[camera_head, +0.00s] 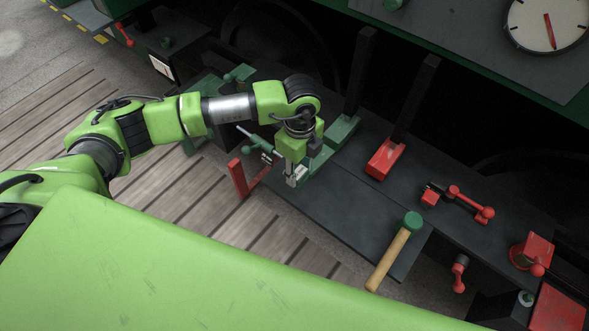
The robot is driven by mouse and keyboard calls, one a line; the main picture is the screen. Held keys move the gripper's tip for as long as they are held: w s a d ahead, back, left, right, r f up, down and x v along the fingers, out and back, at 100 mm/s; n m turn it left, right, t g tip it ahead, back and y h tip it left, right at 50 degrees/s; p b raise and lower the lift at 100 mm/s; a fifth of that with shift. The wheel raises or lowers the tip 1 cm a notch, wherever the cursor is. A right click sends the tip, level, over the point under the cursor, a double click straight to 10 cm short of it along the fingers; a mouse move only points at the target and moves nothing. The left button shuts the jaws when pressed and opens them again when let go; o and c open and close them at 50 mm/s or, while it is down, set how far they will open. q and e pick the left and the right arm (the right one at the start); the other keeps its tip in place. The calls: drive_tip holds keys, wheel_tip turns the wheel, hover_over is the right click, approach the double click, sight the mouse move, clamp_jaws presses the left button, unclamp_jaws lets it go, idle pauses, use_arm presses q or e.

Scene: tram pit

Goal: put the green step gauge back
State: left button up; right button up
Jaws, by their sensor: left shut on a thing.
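My left gripper (293,179) reaches down over the dark bench plate (325,210), near its left edge. It is shut at a green piece (318,167), which I take to be the green step gauge. The wrist and fingers hide much of this piece, so its full shape and whether it touches the plate cannot be told. A red L-shaped piece (239,179) stands just left of the gripper. My right gripper is not in view.
A green block with a dark post (343,130) and a red one (384,158) stand behind. A green-headed hammer (396,248) lies at the front edge. Red fittings (470,205) and a dial (547,22) are at the right. The plate's middle is clear.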

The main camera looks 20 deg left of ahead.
use_arm(q)
drive_tip(key=shift+w+a+f, duration=0.35)
drive_tip(key=shift+f, duration=0.2)
drive_tip(key=shift+w+a+f, duration=0.3)
drive_tip(key=shift+w+f, duration=0.05)
drive_tip(key=shift+f, duration=0.2)
drive_tip(key=f, duration=0.1)
drive_tip(key=f+p, duration=0.2)
drive_tip(key=shift+w+a+f, duration=0.2)
drive_tip(key=shift+w+a, duration=0.15)
drive_tip(key=shift+f, duration=0.2)
drive_tip(key=shift+f, duration=0.25)
drive_tip(key=o, duration=1.2)
